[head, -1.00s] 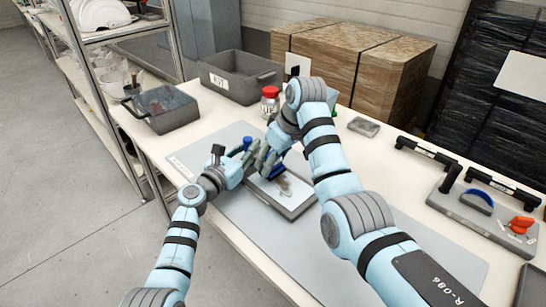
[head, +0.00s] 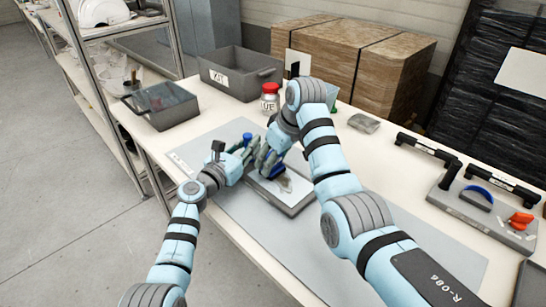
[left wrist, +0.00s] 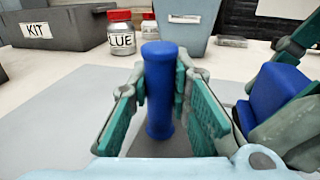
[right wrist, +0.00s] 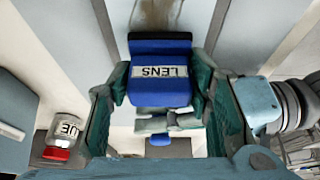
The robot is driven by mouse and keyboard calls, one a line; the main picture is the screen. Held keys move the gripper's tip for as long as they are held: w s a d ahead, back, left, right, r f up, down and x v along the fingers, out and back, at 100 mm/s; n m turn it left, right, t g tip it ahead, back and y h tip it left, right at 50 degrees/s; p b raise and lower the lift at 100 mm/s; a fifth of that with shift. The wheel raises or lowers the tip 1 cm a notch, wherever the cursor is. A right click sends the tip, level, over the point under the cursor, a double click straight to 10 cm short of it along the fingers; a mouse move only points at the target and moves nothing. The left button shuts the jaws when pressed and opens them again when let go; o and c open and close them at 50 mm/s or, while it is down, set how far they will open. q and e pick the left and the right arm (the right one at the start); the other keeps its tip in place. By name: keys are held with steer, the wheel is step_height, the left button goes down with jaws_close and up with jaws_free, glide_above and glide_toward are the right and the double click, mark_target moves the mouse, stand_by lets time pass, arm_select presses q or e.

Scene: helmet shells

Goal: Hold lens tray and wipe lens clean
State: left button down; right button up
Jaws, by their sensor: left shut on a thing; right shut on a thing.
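The lens tray (head: 292,208) is a dark-rimmed frame with a pale panel, lying on the grey mat; a dark smudge (head: 286,184) shows on the panel. My left gripper (head: 246,153) is shut on an upright blue handle (head: 247,138) at the tray's far left; the handle stands between its green pads in the left wrist view (left wrist: 160,95). My right gripper (head: 265,158) is shut on a blue block (head: 272,172) over the tray's left part. In the right wrist view the block (right wrist: 160,88) bears a LENS label. I cannot tell whether it touches the panel.
A red-capped jar (head: 270,97) and a grey KIT bin (head: 238,84) stand behind. A dark lidded box (head: 165,106) is at the left. A rack (head: 480,211) with black handles and blue and orange pieces is at the right.

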steer(key=shift+f, duration=0.5)
stand_by(0.4)
steer(key=shift+s+d, duration=1.05)
steer(key=shift+s, duration=0.25)
steer(key=shift+s+d, duration=1.05)
steer(key=shift+s, duration=0.25)
steer(key=shift+w+a, duration=1.1)
steer(key=shift+w, duration=0.2)
steer(key=shift+w+a, duration=1.05)
steer(key=shift+w, duration=0.25)
steer(key=shift+s+d, duration=0.1)
steer(key=shift+s+d, duration=1.05)
steer(key=shift+s, duration=0.2)
steer(key=shift+s+d, duration=1)
steer(key=shift+s, duration=0.25)
